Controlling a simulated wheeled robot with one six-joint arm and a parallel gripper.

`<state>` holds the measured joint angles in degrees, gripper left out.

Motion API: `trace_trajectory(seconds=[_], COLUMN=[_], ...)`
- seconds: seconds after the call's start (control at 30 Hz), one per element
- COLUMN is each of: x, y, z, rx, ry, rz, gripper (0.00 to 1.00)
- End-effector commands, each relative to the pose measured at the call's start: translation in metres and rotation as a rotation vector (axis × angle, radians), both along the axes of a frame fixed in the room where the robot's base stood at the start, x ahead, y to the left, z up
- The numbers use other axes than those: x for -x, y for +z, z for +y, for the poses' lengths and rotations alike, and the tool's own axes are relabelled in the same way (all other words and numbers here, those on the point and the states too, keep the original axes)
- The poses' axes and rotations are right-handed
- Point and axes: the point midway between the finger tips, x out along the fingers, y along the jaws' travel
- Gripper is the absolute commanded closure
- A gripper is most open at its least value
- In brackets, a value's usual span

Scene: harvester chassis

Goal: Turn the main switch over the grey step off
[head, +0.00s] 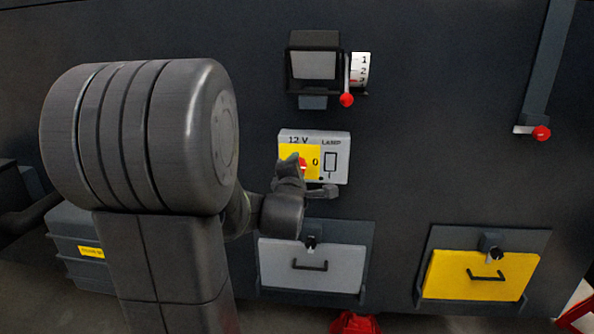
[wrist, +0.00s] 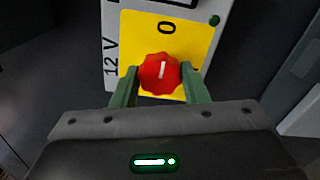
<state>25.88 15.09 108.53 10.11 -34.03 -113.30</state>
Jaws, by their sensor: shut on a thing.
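The main switch is a round red knob (wrist: 160,73) with a white pointer line, on a yellow plate (wrist: 190,32) of a grey box (head: 341,141) marked 12 V and LAMP. In the wrist view the pointer line points up the picture, towards the 0. My gripper (wrist: 160,88) has its two green fingers closed on either side of the knob. In the head view my gripper (head: 302,170) covers most of the knob. The grey step (head: 335,258), a grey panel with a black handle, is below the box.
Above the box is a black unit (head: 314,40) with a numbered white dial and a red-tipped lever (head: 347,99). Another red-ended lever (head: 541,133) is at right. A yellow step (head: 450,275) is at lower right. A red object (head: 355,323) is at the bottom edge.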

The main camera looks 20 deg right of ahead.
Motion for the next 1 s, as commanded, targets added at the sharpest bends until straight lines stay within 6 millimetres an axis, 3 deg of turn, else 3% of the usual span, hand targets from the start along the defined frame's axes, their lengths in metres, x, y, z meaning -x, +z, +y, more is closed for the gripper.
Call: trace_trajectory(seconds=[0.5,0.53,0.6,1.0], x=[-0.0003,-0.0003,-0.0003,0.0043], y=[0.0002,0.0002,0.0002,-0.0001], z=[0.0001,0.0001,0.0001,0.0029], rx=[0.017,0.017,0.016,0.014], ry=[0.001,0.001,0.001,0.000], rz=[0.009,0.009,0.009,0.009], gripper=[0.82,0.54,0.40,0.38])
